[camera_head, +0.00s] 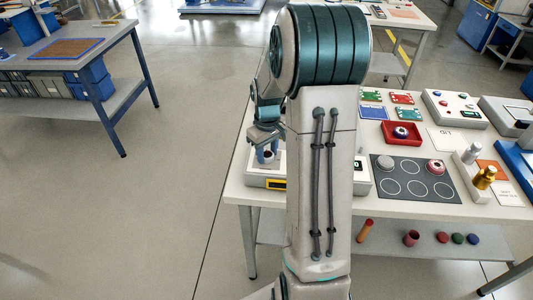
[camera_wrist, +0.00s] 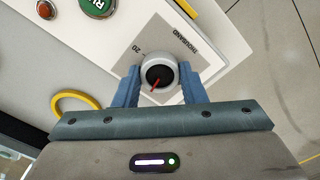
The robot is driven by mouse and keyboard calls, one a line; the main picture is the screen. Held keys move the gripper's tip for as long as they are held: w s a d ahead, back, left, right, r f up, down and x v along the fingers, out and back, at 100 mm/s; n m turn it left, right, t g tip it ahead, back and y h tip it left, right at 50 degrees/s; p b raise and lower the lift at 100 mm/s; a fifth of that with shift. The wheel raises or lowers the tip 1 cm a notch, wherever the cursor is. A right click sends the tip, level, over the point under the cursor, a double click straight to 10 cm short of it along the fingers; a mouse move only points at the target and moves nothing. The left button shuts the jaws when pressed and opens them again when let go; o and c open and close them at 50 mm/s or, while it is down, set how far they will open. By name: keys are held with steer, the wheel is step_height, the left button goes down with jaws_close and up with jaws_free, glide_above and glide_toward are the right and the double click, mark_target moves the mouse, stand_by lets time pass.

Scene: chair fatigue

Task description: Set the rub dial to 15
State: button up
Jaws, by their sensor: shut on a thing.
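The pointer aims down and to the left in the picture. A printed plate (camera_wrist: 140,44) around it reads "THOUSAND" and "20"; the other marks are hidden. My gripper (camera_wrist: 159,88) is shut on the dial, one blue finger on each side. In the head view my gripper (camera_head: 267,150) is at the table's left end, over a white panel (camera_head: 262,181); the dial is mostly hidden there.
In the wrist view a green button (camera_wrist: 97,5) and an orange-red button (camera_wrist: 46,10) sit on the same panel, near a yellow ring (camera_wrist: 75,101). In the head view a dark mat with circles (camera_head: 415,180) lies to the right, behind my arm. Open floor lies left of the table.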

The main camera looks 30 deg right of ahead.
mark_target(267, 154)
steer(key=m+b, duration=0.1)
steer(key=m, duration=0.3)
steer(key=shift+m+b, duration=0.5)
steer(key=shift+m, duration=1.6)
steer(key=shift+w, duration=0.1)
steer(key=shift+r, duration=0.1)
steer(key=o, duration=1)
step_height(267, 154, up, 14)
steer(key=shift+f, duration=0.15)
